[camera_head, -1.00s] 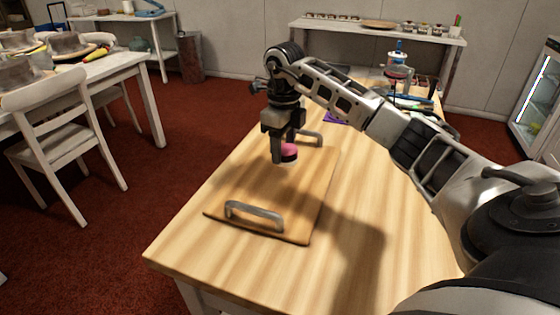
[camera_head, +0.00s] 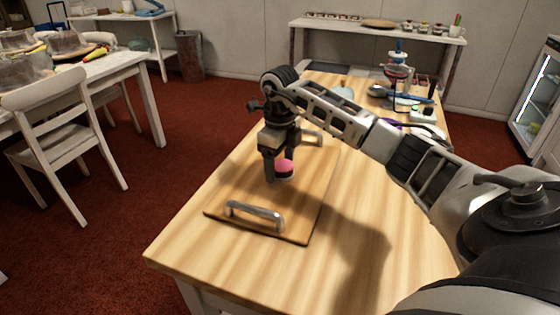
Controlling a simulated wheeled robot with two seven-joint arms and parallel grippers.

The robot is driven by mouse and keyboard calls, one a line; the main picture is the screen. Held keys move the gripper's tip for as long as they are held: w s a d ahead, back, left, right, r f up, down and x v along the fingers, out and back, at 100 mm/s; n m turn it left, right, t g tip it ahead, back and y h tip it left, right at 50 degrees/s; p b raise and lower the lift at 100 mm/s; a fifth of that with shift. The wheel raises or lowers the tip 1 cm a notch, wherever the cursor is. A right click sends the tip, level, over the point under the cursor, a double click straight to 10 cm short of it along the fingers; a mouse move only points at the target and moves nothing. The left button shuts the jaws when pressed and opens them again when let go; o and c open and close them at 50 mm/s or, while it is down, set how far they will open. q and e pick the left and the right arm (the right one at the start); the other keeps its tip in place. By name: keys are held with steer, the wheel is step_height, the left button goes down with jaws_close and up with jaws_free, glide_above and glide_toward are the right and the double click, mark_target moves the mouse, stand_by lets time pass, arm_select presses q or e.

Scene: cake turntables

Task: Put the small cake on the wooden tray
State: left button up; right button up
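The small cake (camera_head: 285,171), pink on top with a pale and dark lower part, is at the fingers of my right gripper (camera_head: 280,168). One finger lies along its left side; the other is partly hidden by the cake. The gripper points down and appears shut on the cake. The cake is over the middle of the wooden tray (camera_head: 265,199), at or just above its surface; I cannot tell if it touches. The tray is a flat board with a metal handle at each end, on the wooden table. My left gripper is not in view.
The near tray handle (camera_head: 255,215) stands up in front of the cake. A cake stand and several tools (camera_head: 405,95) are at the table's far end. The table (camera_head: 370,200) is clear right of the tray. A white chair (camera_head: 65,140) stands to the left.

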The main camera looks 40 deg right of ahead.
mark_target(280, 165)
step_height(280, 165, up, 12)
steer(key=p, duration=0.1)
steer(key=shift+r, duration=0.15)
stand_by(0.3)
stand_by(0.5)
